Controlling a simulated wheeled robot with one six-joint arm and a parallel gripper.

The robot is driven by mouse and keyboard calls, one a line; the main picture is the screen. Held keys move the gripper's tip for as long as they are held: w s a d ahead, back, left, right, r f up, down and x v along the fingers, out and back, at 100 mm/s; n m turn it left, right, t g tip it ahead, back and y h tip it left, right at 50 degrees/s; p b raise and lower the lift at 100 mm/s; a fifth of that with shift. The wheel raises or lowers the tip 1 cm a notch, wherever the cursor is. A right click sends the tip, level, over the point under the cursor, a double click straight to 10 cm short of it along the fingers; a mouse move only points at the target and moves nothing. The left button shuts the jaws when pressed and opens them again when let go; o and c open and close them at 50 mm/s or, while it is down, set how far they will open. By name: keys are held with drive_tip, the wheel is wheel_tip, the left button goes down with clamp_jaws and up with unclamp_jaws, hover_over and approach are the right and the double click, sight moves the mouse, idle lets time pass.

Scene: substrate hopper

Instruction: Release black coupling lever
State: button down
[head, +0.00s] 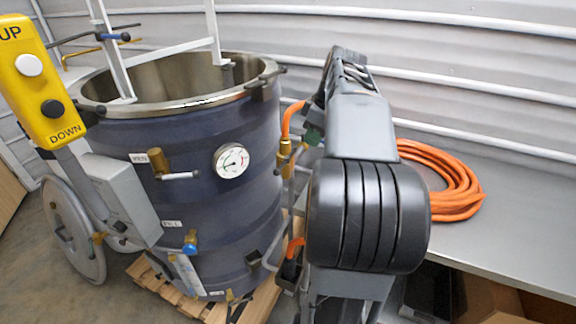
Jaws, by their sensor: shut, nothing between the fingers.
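A black coupling (289,271) sits low on the right side of the dark blue hopper (215,190), at the end of an orange hose. A bent grey handle is beside it, but I cannot make out the coupling's lever or its position. A brass coupling (284,148) with an orange hose sits higher up, with a green part (312,137) near it. My own arm stands in front and to the right of the couplings and covers part of that area. My gripper's fingers cannot be made out; they are hidden behind my arm.
A yellow UP/DOWN pendant (38,80) and a grey box (121,199) are at left. A round gauge (231,160) and valves stick out of the hopper, which stands on a wooden pallet (160,283). A coiled orange hose (447,180) lies on the grey bench (520,225) at right.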

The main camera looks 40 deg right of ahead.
sight(287, 160)
drive_tip(key=shift+f, duration=0.15)
drive_tip(key=shift+w+a+f+p, duration=0.2)
drive_tip(key=shift+w+a+f, duration=0.35)
drive_tip(key=shift+w+f, duration=0.8)
drive_tip(key=shift+w+a+f+p, duration=0.2)
drive_tip(key=shift+w+a+f, duration=0.45)
drive_tip(key=shift+f, duration=1.35)
drive_tip(key=shift+w+a+f+p, duration=0.2)
drive_tip(key=shift+w+a+f, duration=0.25)
drive_tip(key=shift+w+f, duration=0.95)
